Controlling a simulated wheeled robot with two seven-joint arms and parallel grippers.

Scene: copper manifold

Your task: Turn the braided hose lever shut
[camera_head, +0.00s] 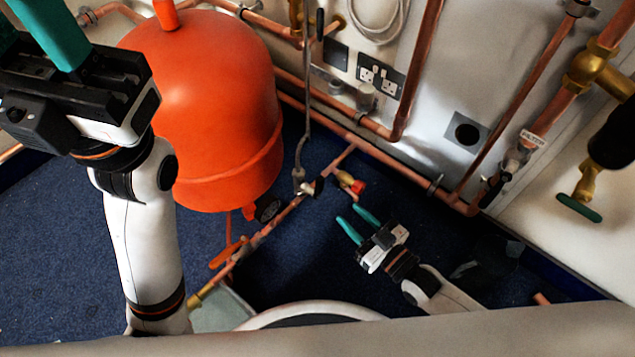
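A grey braided hose (306,105) runs down the wall from a brass fitting at the top to the copper pipe near the floor. A small dark lever (320,23) stands upright beside the hose's top fitting. Another small dark handle (317,187) sits by its lower end; I cannot tell for sure which one is the hose lever. My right gripper (358,224) is open and empty, below and right of the lower fitting, apart from it. My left gripper (30,28) is at the top left, fingers apart, tips partly cut off, far from the hose.
A big orange tank (205,100) stands left of the hose. A red-handled brass valve (350,183) lies between the hose's lower end and my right gripper. An orange lever (228,252) is on the lower pipe. Copper pipes (400,170) line the wall. Blue floor (60,240) is clear at left.

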